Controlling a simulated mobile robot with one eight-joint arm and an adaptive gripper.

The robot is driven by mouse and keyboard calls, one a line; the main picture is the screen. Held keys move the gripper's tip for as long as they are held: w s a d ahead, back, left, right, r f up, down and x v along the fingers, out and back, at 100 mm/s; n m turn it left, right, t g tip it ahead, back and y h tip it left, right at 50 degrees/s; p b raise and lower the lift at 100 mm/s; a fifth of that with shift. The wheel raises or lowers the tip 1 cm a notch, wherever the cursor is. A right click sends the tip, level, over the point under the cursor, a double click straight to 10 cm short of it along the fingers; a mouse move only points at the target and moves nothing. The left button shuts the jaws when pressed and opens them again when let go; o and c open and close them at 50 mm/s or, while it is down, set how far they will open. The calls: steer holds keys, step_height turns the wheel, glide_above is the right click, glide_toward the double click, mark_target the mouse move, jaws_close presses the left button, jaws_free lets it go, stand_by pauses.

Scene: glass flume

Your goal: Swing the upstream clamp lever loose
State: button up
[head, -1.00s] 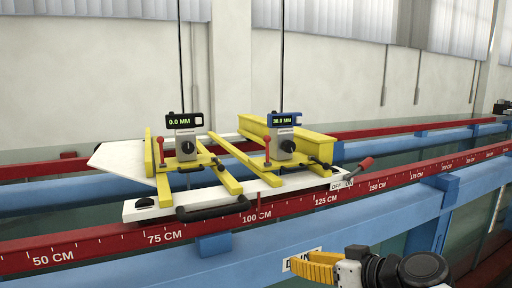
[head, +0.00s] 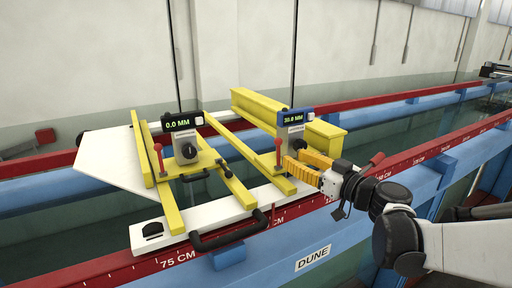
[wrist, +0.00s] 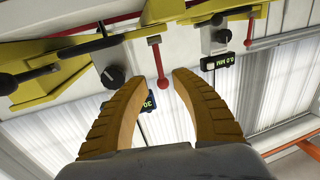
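Two red clamp levers stand upright on the yellow frames of the carriage. The right lever (head: 278,152) is beside the gauge with the blue-framed display (head: 295,117); the left lever (head: 159,158) is beside the 0.0 MM gauge (head: 183,124). No marking tells me which is upstream. My gripper (head: 297,161) is open and empty, its yellow fingers just right of the right lever. In the wrist view, seen upside down, that lever (wrist: 160,62) lies beyond the gap between the fingertips (wrist: 157,78), apparently untouched. The left lever (wrist: 249,30) is farther right there.
The white carriage plate (head: 160,232) has a black handle (head: 228,237) in front and rides on red scaled rails (head: 430,160) above blue beams. A yellow I-beam (head: 262,108) stands behind.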

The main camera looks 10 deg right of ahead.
mark_target(278, 151)
steer(key=x, duration=0.6)
steer(key=shift+w+a+p, duration=0.2)
steer(key=shift+w+p, duration=0.05)
steer(key=shift+p, duration=0.1)
steer(key=shift+s, duration=0.1)
jaws_close()
